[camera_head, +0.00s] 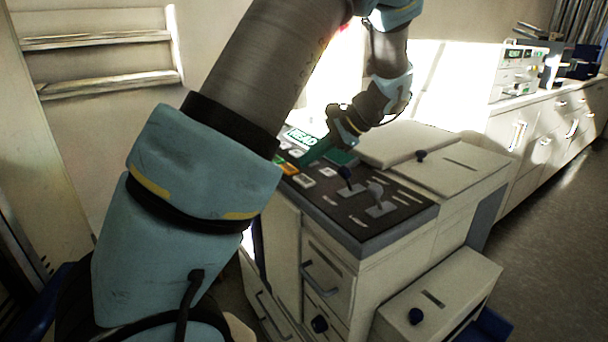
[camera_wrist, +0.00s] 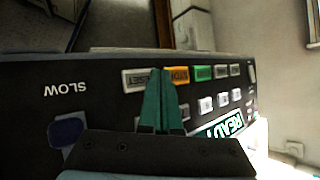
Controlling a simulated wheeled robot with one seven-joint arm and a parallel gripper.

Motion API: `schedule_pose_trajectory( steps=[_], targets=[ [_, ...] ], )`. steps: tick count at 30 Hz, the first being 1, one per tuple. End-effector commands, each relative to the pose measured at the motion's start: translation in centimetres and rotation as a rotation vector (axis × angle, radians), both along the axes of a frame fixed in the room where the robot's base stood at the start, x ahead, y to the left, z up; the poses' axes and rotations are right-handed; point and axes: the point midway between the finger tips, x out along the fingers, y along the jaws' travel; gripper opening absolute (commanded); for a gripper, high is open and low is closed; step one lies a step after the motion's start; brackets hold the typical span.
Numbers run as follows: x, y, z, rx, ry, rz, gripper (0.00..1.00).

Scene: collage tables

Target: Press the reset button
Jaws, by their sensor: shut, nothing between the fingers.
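A dark control panel (camera_wrist: 95,95) fills the wrist view, with its lettering upside down. A wide white button (camera_wrist: 139,80) on it carries a label that seems to read RESET, partly covered by my fingers. My gripper (camera_wrist: 160,72) has its green fingers shut together with nothing between them. The fingertips overlap the right end of that white button and the left edge of an orange button (camera_wrist: 178,76). I cannot tell whether they touch the panel. In the head view my gripper (camera_head: 307,160) is low over the panel's button area; which button is below it is unclear.
A green button (camera_wrist: 203,73) and several white buttons lie right of the orange one, near a READY sign (camera_wrist: 226,127). A blue knob (camera_wrist: 65,133) stands by the SLOW label. A low white box (camera_head: 440,300) stands in front.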

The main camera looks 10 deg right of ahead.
Motion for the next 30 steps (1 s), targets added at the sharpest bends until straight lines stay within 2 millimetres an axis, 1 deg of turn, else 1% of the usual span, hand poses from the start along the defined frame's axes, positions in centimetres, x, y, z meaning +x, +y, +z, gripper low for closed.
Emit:
schedule_pose_trajectory(
  steps=[1, 6, 9, 27, 30],
  targets=[
    [0.0, 0.0, 1.1, 0.0, 0.0, 0.0, 0.0],
    [0.0, 0.0, 2.7, 0.0, 0.0, 0.0, 0.0],
    [0.0, 0.0, 3.3, 0.0, 0.0, 0.0, 0.0],
    [0.0, 0.0, 3.2, 0.0, 0.0, 0.0, 0.0],
    [-0.1, 0.6, 3.0, -0.016, 0.006, 0.015, 0.0]
  ],
)
